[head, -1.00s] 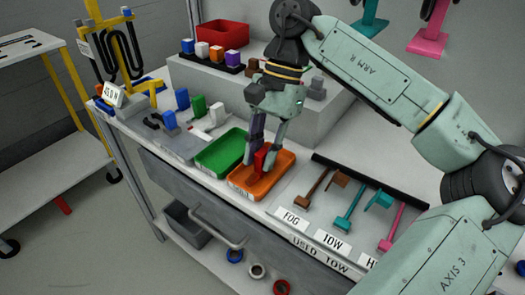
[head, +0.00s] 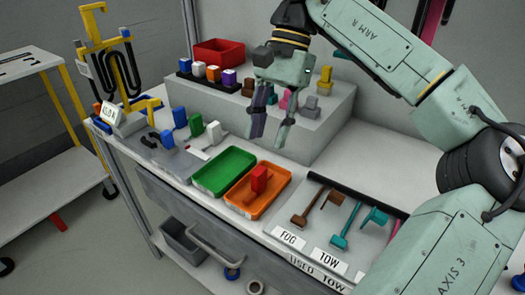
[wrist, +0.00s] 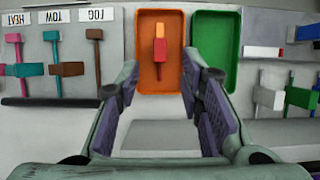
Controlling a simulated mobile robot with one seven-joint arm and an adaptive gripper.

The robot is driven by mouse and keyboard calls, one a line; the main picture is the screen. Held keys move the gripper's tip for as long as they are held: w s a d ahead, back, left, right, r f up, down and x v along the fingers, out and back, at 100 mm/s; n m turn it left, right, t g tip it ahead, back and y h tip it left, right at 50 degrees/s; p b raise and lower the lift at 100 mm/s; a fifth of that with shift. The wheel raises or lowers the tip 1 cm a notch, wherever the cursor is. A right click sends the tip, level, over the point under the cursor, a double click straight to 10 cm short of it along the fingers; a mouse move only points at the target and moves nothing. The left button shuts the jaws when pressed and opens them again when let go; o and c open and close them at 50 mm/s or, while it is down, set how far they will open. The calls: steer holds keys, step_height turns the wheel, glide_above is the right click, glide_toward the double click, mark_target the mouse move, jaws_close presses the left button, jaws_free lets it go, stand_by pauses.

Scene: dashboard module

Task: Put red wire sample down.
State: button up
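The red wire sample (head: 259,181) is in the orange tray (head: 238,204), apart from my gripper. In the wrist view the red wire sample (wrist: 160,62) shows a red body with an orange-yellow end, inside the orange tray (wrist: 146,80). My gripper (head: 271,133) is open and empty, raised above and behind the tray in the head view. In the wrist view my gripper's fingers (wrist: 163,138) are spread wide with nothing between them.
A green tray (head: 223,172) lies left of the orange one. Brown (head: 308,205) and teal (head: 352,224) pieces lie on the right by the FOG and TOW labels. A raised shelf with small blocks and a red bin (head: 218,51) stands behind.

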steer(key=shift+p+v, duration=0.45)
steer(key=shift+v, duration=1.35)
